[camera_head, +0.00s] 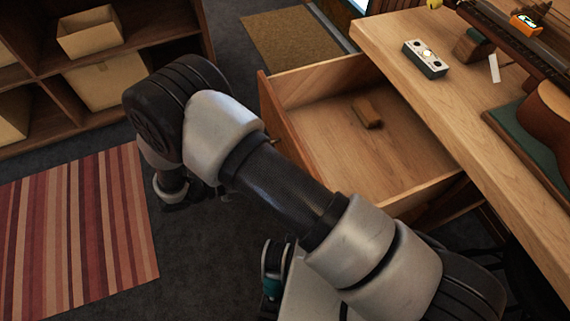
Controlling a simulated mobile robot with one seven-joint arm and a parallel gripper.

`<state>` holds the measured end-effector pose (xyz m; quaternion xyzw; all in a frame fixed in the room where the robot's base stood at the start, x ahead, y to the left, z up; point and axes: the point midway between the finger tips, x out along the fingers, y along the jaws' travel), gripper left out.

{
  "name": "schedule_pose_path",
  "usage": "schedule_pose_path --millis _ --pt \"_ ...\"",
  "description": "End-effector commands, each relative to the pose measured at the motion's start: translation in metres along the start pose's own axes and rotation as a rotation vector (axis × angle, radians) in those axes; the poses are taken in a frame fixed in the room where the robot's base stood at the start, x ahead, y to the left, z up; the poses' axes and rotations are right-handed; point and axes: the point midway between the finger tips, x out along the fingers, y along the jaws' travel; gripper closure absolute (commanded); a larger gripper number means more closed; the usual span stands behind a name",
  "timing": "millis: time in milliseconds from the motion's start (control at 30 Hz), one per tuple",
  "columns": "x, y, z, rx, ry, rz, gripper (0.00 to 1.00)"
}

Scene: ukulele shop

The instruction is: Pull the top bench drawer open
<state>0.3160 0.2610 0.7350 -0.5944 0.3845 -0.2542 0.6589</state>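The top bench drawer (311,82) is pulled far out of the wooden workbench (440,105). I look down into its open inside. A small brown wooden block (367,112) lies on the drawer floor. The outer side of the drawer's front panel is largely turned away or covered by my arm, and its handle is not clearly visible. My arm crosses in front of the drawer's near left corner. My gripper (207,196) is mostly hidden below and behind my arm, left of the drawer front. Its fingers cannot be made out, nor whether they touch anything.
A pedal-like metal box (426,59), a ukulele (552,118) and a green mat (508,119) are on the bench top. A shelf with bins (107,80) stands at the left. A striped rug (75,230) and a tan mat (290,38) lie on the dark floor.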

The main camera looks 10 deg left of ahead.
Motion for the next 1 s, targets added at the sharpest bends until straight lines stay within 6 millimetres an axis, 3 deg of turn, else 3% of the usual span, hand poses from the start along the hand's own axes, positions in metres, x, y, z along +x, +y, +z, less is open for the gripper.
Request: schedule_pose_path --millis 333,367,467,1000 --pt "-0.0010 -0.0001 -0.0001 0.000 0.001 0.000 1.00" --pt "-0.0010 -0.0001 -0.0001 0.000 0.001 0.000 0.89" --pt "-0.0009 -0.0001 0.0000 0.000 0.001 0.000 0.72" --pt "-0.0048 0.0003 0.0004 0.001 -0.001 0.001 0.72"
